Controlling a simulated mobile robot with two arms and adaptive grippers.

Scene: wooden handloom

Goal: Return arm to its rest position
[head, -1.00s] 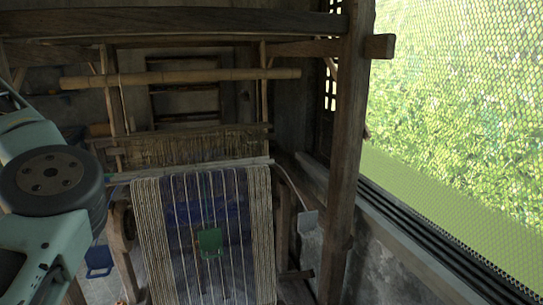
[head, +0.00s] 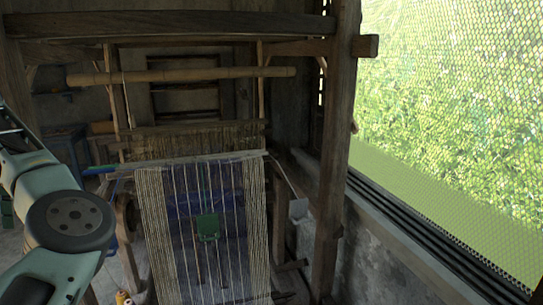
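One of my arms comes in from the left edge in the head view, with pale green links and a dark round joint cap. It is in front of the left side of the wooden handloom (head: 333,150). No gripper fingers show in this view, so I cannot see what either gripper holds. The loom's warp threads (head: 152,220) hang down the middle. A small green piece (head: 208,228) sits among the threads. My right arm is not in view.
A thick wooden beam (head: 170,26) crosses the top, with a bamboo pole (head: 185,75) below it. A mesh window (head: 450,120) is on the right above a ledge. A small yellow item (head: 123,298) is at the bottom left.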

